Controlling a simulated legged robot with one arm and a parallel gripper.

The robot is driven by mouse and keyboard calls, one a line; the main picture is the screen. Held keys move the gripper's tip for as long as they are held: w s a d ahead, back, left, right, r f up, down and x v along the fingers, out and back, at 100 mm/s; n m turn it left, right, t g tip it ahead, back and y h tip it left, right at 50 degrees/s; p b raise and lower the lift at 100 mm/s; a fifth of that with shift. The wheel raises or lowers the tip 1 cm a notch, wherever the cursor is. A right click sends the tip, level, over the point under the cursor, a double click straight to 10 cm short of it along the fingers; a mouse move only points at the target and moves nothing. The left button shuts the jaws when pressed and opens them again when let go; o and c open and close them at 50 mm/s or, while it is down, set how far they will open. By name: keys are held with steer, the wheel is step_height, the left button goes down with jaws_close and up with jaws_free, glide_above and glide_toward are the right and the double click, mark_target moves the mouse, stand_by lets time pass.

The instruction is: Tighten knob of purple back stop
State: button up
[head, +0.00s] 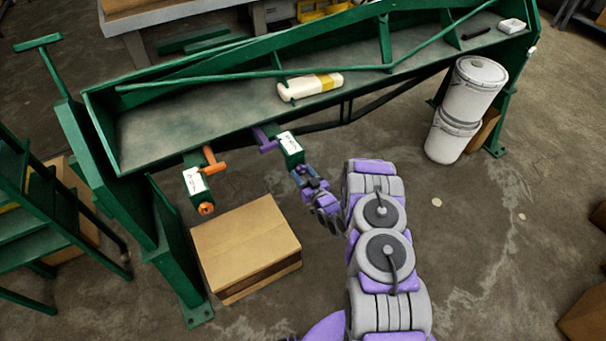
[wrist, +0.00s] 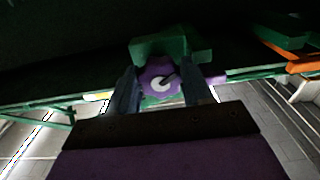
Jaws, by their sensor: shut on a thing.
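The purple back stop (head: 265,140) is mounted on the front edge of the green machine, with a white label plate (head: 290,145) on its green bracket. In the wrist view its round purple knob (wrist: 159,79), marked with a white curved sign, sits under the green bracket (wrist: 172,45). My gripper (head: 305,176) is at the front end of this bracket. In the wrist view its two fingers (wrist: 160,92) stand on either side of the knob and are shut on it. In the head view my gripper hides the knob.
An orange back stop (head: 209,157) with an orange knob (head: 206,208) is to the left. A cardboard box (head: 245,240) stands on the floor below. A cream bottle (head: 310,87) lies on the green machine's bed (head: 190,112). White buckets (head: 474,88) are stacked at right.

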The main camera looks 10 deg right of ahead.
steer(key=c, duration=0.4)
steer(key=shift+c, duration=0.2)
steer(key=shift+m, duration=0.3)
steer(key=m+p, duration=0.1)
steer(key=m, duration=0.4)
steer(key=shift+r+p, duration=0.1)
steer(key=shift+p, duration=0.3)
steer(key=m+p, duration=0.1)
steer(key=m, duration=0.4)
steer(key=shift+m, duration=0.3)
steer(key=m+p, duration=0.1)
steer(key=m, duration=0.5)
steer(key=shift+s+m, duration=0.15)
steer(key=shift+m, duration=0.15)
steer(key=m+p, duration=0.1)
steer(key=m, duration=0.3)
steer(key=shift+p, duration=0.3)
steer(key=shift+m, duration=1.1)
steer(key=shift+p, duration=0.3)
